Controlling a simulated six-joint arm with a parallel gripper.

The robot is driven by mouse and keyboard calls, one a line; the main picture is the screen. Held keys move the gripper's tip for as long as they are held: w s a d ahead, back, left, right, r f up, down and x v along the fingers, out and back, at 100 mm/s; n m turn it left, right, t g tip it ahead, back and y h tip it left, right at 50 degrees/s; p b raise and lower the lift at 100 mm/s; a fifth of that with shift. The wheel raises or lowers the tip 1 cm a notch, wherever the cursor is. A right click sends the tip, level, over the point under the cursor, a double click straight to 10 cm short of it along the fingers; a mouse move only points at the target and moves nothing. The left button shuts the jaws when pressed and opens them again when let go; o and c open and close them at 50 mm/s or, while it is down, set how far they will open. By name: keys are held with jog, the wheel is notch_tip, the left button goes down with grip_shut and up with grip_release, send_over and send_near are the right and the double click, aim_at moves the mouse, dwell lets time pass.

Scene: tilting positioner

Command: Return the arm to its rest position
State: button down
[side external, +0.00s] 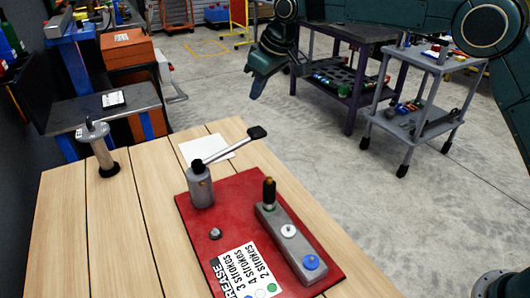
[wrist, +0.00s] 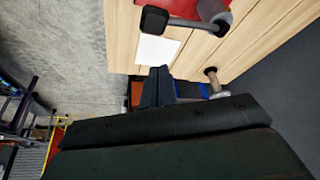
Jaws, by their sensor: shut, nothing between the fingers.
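My gripper (side external: 255,92) hangs in the air at the upper middle of the side view, beyond the far edge of the wooden table. Its fingers are closed together and hold nothing. In the wrist view the closed fingers (wrist: 158,84) point toward the table, with a white paper sheet (wrist: 157,50) behind them. My arm reaches across the top right of the side view. On the table lies a red board (side external: 250,200) with a grey lever post (side external: 200,186). The post's lever (side external: 230,148) slants up to the right, ending in a black pad. The gripper is apart from all of these.
A grey block (side external: 290,243) with several coloured fittings sits on the red board. A roller-like post (side external: 102,150) stands at the table's left. A dark workbench (side external: 345,70) and a grey cart (side external: 415,110) stand behind. Open concrete floor lies between.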

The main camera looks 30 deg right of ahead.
jog(key=shift+r, duration=0.1)
jog(key=s+d+r+m, duration=0.1)
jog(key=s+d+r, duration=0.3)
jog(key=s, duration=0.3)
jog(key=s+d+r+m+t, duration=0.1)
jog(key=s+d+r, duration=0.25)
jog(key=s, duration=0.25)
jog(key=s+d+r+m, duration=0.1)
jog(key=s+d+r, duration=0.2)
jog(key=s+d, duration=0.3)
jog(key=s+d+f+m, duration=0.1)
jog(key=s+d+f, duration=0.1)
jog(key=s, duration=0.6)
jog(key=s+d+f+m+h, duration=0.1)
jog(key=s+f, duration=0.2)
jog(key=s, duration=0.5)
jog(key=s+d+f+m+h, duration=0.1)
jog(key=s+d+f, duration=0.1)
jog(key=s, duration=0.6)
jog(key=shift+s+d+f+t, duration=0.15)
jog(key=shift+s+d+t, duration=0.15)
jog(key=shift+s+d, duration=0.1)
